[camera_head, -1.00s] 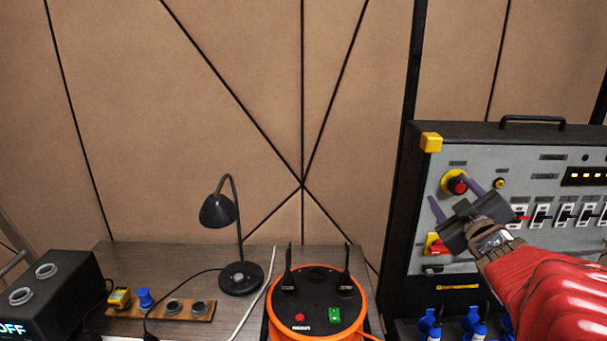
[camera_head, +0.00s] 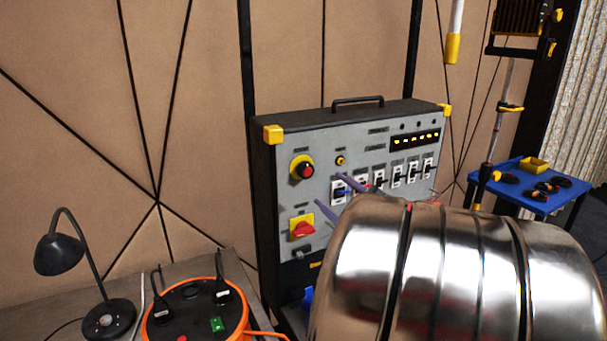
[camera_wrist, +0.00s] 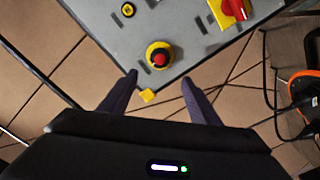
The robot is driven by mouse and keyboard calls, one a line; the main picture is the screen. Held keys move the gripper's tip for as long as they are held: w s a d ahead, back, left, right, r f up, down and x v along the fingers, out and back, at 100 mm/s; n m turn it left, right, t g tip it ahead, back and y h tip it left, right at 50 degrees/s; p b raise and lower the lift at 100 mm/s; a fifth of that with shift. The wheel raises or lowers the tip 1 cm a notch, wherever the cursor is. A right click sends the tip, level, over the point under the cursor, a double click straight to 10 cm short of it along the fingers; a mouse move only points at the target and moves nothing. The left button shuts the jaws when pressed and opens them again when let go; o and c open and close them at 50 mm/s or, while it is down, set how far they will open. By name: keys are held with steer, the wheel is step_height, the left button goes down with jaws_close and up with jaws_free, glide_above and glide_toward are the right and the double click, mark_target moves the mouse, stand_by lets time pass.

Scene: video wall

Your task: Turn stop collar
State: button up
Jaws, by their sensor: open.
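The stop collar (camera_head: 295,164) is a yellow ring around a red push button (camera_head: 306,171) on the upper left of the grey panel (camera_head: 320,228). In the wrist view the collar (camera_wrist: 150,49) and its red button (camera_wrist: 159,59) lie just beyond the fingertips, roughly midway between them. My gripper (camera_head: 332,189) is open, with two purple fingers to the lower right of the collar in the head view. In the wrist view my gripper (camera_wrist: 160,76) is empty, and its fingers appear apart from the collar. My shiny arm hides the lower right of the panel.
A red rotary switch (camera_head: 302,229) on a yellow plate sits below the collar. A row of breaker switches (camera_head: 381,180) lies to the right. An orange cable reel (camera_head: 238,330) and black lamp (camera_head: 60,255) stand at left. A blue table (camera_head: 540,205) stands at right.

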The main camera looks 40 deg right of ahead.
mark_target(307, 172)
steer(key=x, duration=1.3)
steer(key=shift+w+f, duration=0.1)
steer(key=shift+w, duration=0.15)
steer(key=shift+c, duration=0.5)
